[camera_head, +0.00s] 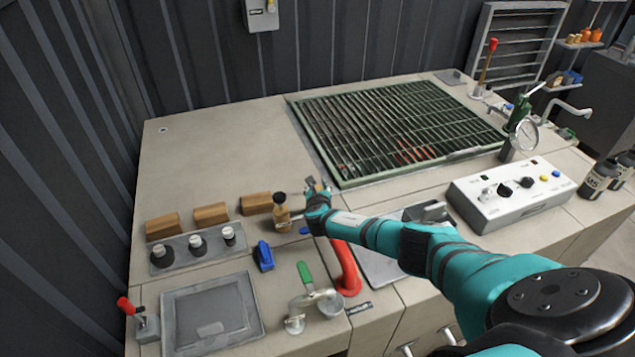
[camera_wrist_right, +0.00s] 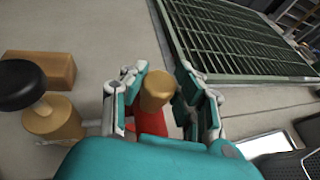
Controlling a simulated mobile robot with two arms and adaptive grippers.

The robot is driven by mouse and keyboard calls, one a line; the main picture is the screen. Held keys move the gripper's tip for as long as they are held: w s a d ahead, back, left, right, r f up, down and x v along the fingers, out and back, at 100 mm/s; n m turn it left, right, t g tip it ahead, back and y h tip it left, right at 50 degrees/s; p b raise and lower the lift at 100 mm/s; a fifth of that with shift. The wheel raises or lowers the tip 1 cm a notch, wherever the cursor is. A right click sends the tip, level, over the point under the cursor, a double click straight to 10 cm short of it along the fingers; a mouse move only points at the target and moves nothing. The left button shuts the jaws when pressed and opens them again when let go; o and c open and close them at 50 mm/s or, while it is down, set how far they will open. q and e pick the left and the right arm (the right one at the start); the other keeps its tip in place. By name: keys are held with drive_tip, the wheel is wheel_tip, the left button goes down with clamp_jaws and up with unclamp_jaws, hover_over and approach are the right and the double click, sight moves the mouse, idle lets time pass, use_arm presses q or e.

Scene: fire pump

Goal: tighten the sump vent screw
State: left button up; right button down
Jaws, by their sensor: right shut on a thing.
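My right gripper (camera_head: 318,190) reaches over the bench just right of a dark-knobbed brass fitting (camera_head: 281,212). In the right wrist view its fingers (camera_wrist_right: 160,100) are shut on a brass-coloured cylinder (camera_wrist_right: 157,88), with a red part (camera_wrist_right: 150,122) below it. The cylinder looks like the vent screw, though no label shows, and my gripper hides it in the head view. The brass fitting with its black round knob (camera_wrist_right: 20,85) stands apart, left of the fingers in the wrist view. My left gripper is not in view.
A red pipe (camera_head: 347,268) and a green-handled valve (camera_head: 306,275) are in front. A green grate (camera_head: 400,125) is behind. A white control box (camera_head: 510,193) stands right.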

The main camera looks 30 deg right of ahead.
drive_tip(key=shift+w+a+f+m+g+h+b, duration=0.1)
drive_tip(key=shift+m+g+h+b, duration=0.2)
drive_tip(key=shift+m+h, duration=0.15)
drive_tip(key=shift+a+f+m+g+h+b, duration=0.1)
drive_tip(key=shift+m+g+h+b, duration=0.1)
drive_tip(key=shift+m+g+h, duration=0.2)
drive_tip(key=m+g+h+b, duration=0.2)
drive_tip(key=m+g+b, duration=0.1)
drive_tip(key=b, duration=0.4)
drive_tip(key=m+g+h+b, duration=0.2)
drive_tip(key=m+g+b, duration=0.2)
drive_tip(key=b, duration=0.3)
drive_tip(key=shift+d+m+h, duration=0.15)
drive_tip(key=shift+m+h, duration=0.1)
drive_tip(key=shift+r+m+g+b, duration=0.35)
drive_tip(key=shift+g+b, duration=0.25)
drive_tip(key=shift+b, duration=0.2)
drive_tip(key=c, duration=1)
unclamp_jaws()
drive_tip(key=shift+d+f, duration=0.1)
drive_tip(key=shift+o, duration=0.2)
drive_tip(key=v, duration=1.2)
